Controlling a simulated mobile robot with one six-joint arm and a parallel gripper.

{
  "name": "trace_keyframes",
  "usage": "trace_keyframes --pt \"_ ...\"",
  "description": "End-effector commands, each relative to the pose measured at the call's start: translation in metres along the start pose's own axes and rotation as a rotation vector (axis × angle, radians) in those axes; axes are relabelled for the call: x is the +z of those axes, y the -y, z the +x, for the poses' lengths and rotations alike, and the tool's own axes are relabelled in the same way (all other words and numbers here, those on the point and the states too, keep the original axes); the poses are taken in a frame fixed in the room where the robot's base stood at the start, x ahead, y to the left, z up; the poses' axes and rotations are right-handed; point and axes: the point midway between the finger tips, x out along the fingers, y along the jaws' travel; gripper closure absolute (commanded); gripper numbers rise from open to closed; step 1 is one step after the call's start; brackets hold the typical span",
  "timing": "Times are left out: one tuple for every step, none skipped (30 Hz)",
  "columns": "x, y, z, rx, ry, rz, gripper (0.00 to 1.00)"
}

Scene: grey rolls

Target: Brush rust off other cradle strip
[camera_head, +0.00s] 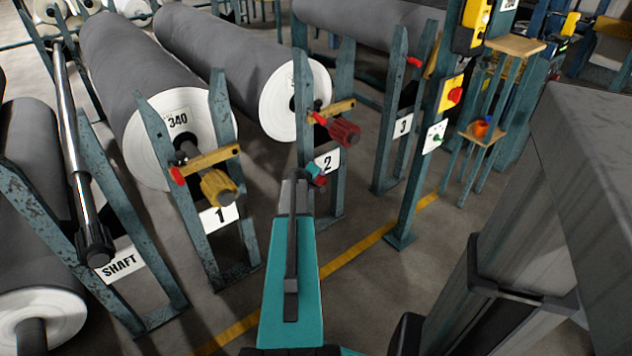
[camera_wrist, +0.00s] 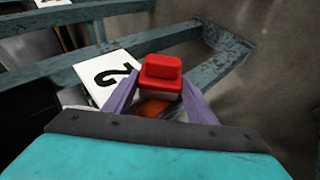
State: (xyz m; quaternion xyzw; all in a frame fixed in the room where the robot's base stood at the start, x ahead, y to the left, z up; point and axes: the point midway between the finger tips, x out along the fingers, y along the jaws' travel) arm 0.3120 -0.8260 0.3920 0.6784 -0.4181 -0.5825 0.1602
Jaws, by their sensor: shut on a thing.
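My gripper (camera_wrist: 160,97) is shut on a red block with a pale band under it, probably the brush (camera_wrist: 162,72). In the head view my gripper (camera_head: 316,176) reaches to the front of stand 2 (camera_head: 305,130), and a bit of red shows at its tip. An orange-brown patch (camera_wrist: 153,107), possibly rust, shows between the fingers below the brush. Whether the brush touches it, I cannot tell. The number 2 sign (camera_wrist: 105,72) is just left of the fingers. The cradle strips cannot be clearly made out; my arm hides part of stand 2.
Stand 1 (camera_head: 150,125) bears a grey roll (camera_head: 130,60) marked 340. Another grey roll (camera_head: 215,50) lies at stand 2. Stand 3 (camera_head: 392,110) and a post with a yellow control box (camera_head: 451,95) are to the right. A steel shaft (camera_head: 70,140) lies left. Floor near the yellow line (camera_head: 355,255) is clear.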

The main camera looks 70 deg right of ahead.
Motion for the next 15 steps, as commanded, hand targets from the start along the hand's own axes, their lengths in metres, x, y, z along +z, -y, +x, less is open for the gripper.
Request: trace_keyframes --pt "-0.0028 -0.0038 -0.0033 0.001 -0.003 0.000 0.67" --pt "-0.0035 -0.0051 -0.0043 0.001 -0.003 0.000 0.67" --pt "-0.0044 -0.0067 -0.0057 0.002 -0.003 0.000 0.67" --pt "-0.0051 -0.0078 -0.0066 0.002 -0.004 0.000 0.67" --pt "-0.0056 -0.0087 -0.0075 0.002 -0.004 0.000 0.67" --pt "-0.0063 -0.0097 -0.0083 0.002 -0.004 0.000 0.67" --pt "-0.0067 -0.0102 -0.0087 0.002 -0.005 0.000 0.67" --pt "-0.0070 -0.0105 -0.0090 0.002 -0.005 0.000 0.67" --pt "-0.0073 -0.0106 -0.0091 0.002 -0.005 0.000 0.67" --pt "-0.0074 -0.0107 -0.0091 0.002 -0.005 0.000 0.67" --pt "-0.0075 -0.0106 -0.0090 0.002 -0.006 0.000 0.67" --pt "-0.0077 -0.0105 -0.0089 0.002 -0.006 0.000 0.67" --pt "-0.0078 -0.0105 -0.0089 0.002 -0.006 0.000 0.67" --pt "-0.0079 -0.0105 -0.0089 0.002 -0.007 0.000 0.67" --pt "-0.0081 -0.0106 -0.0089 0.002 -0.007 0.000 0.67"
